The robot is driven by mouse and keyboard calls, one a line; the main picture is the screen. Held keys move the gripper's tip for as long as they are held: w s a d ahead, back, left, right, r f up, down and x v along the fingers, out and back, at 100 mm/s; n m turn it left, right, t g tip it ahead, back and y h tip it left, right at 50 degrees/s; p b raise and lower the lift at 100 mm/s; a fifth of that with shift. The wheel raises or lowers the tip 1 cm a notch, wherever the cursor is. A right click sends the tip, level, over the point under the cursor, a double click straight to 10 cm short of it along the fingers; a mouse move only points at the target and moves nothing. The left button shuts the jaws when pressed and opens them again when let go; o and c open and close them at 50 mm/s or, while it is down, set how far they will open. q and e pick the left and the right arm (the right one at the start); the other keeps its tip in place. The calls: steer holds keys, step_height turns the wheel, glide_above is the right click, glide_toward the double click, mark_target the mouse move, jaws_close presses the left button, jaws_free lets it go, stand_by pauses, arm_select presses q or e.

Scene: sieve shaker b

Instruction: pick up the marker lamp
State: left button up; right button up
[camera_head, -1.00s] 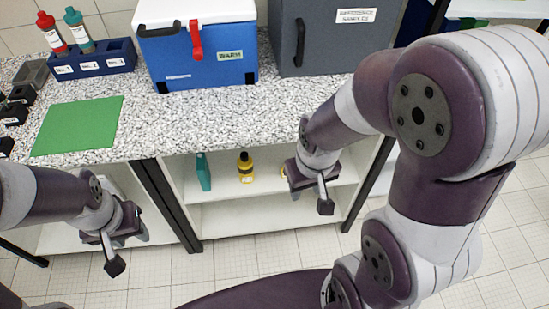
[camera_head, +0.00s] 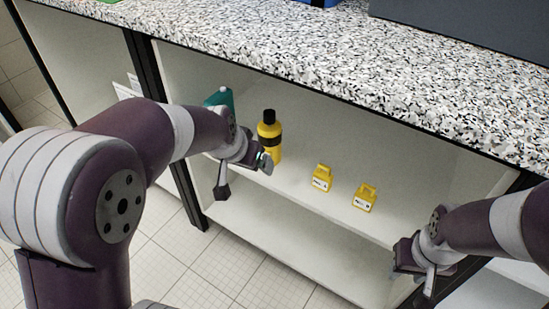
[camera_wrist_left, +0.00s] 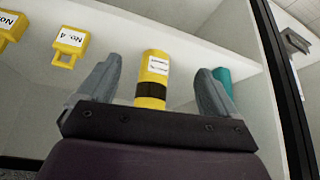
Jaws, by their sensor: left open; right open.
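The marker lamp, as far as I can tell, is the yellow cylinder with a black top and black band (camera_head: 270,138), upright on the shelf under the counter; its label is too small to read. My left gripper (camera_head: 245,174) is open in front of it and partly covers its lower part. In the left wrist view the lamp (camera_wrist_left: 152,68) shows between the spread fingers (camera_wrist_left: 158,76), with no visible contact. My right gripper (camera_head: 414,280) is open and empty at the lower right, away from the lamp.
A teal bottle (camera_head: 220,98) stands just left of the lamp, partly hidden by my left arm. Two small yellow labelled blocks with handles (camera_head: 321,178) (camera_head: 364,197) stand to the right on the shelf (camera_head: 300,205). The speckled counter (camera_head: 300,60) overhangs the shelf; a dark post (camera_head: 150,80) stands left.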

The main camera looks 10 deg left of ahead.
mark_target(268, 128)
arm_select(q)
steer(key=w, duration=0.3)
steer(key=w+d+b, duration=0.1)
steer(key=w, duration=0.3)
steer(key=w+b, duration=0.1)
steer(key=w, duration=0.2)
steer(key=shift+w+d+f, duration=0.1)
steer(key=shift+w+d, duration=0.25)
steer(key=shift+w, duration=0.05)
steer(key=shift+w+d+f+b, duration=0.1)
steer(key=shift+w+f+b, duration=0.4)
steer(key=shift+b, duration=0.15)
steer(key=shift+r, duration=0.1)
steer(key=shift+r, duration=0.1)
steer(key=c, duration=1.3)
